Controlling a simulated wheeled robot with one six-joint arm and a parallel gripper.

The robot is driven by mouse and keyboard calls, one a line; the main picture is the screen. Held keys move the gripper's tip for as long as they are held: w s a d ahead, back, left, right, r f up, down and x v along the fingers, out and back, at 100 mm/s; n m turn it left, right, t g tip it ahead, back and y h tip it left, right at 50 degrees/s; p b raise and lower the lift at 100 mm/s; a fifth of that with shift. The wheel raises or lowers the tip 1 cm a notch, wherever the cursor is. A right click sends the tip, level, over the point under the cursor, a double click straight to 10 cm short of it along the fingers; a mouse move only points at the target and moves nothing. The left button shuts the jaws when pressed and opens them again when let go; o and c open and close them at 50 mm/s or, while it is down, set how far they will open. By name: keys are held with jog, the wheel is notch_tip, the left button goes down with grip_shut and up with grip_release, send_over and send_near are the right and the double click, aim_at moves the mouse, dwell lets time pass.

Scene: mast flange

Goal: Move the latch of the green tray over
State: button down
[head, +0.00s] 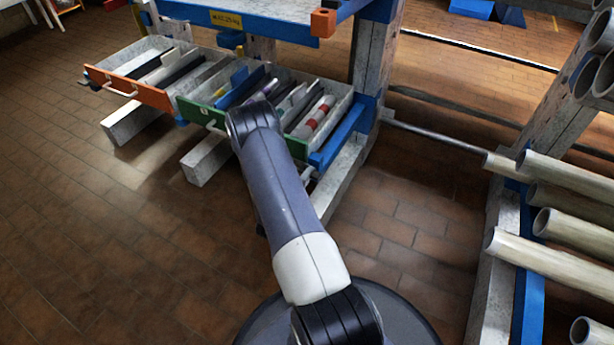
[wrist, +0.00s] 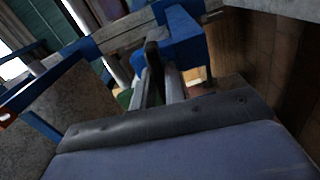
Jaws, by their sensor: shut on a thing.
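The green tray (head: 235,128) is a pulled-out drawer with a green front, at the middle of the rack in the head view. My arm crosses its front, so its latch and my gripper are hidden there. In the wrist view my gripper (wrist: 158,88) is shut on a dark upright piece, which looks like the latch (wrist: 153,52). A blue block (wrist: 184,42) is close behind and to the right of it. A small bit of green (wrist: 124,98) shows left of the fingers. How far the latch is turned I cannot tell.
An orange-fronted tray (head: 128,85) stands pulled out on the left. Grey rack feet (head: 205,160) stick out below. A blue rail (head: 340,138) runs along the green tray's right side. Pipes (head: 545,225) jut out at the right. The floor at left is clear.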

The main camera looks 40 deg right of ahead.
jog(key=shift+n, duration=0.6)
jog(key=c, duration=1.4)
grip_release()
jog(key=shift+c, duration=0.2)
jog(key=p+v, duration=0.2)
jog(key=v, duration=0.9)
jog(key=shift+p, duration=0.35)
jog(key=shift+w, duration=0.1)
jog(key=b+x, duration=0.2)
jog(key=x, duration=0.9)
jog(key=shift+b, duration=0.35)
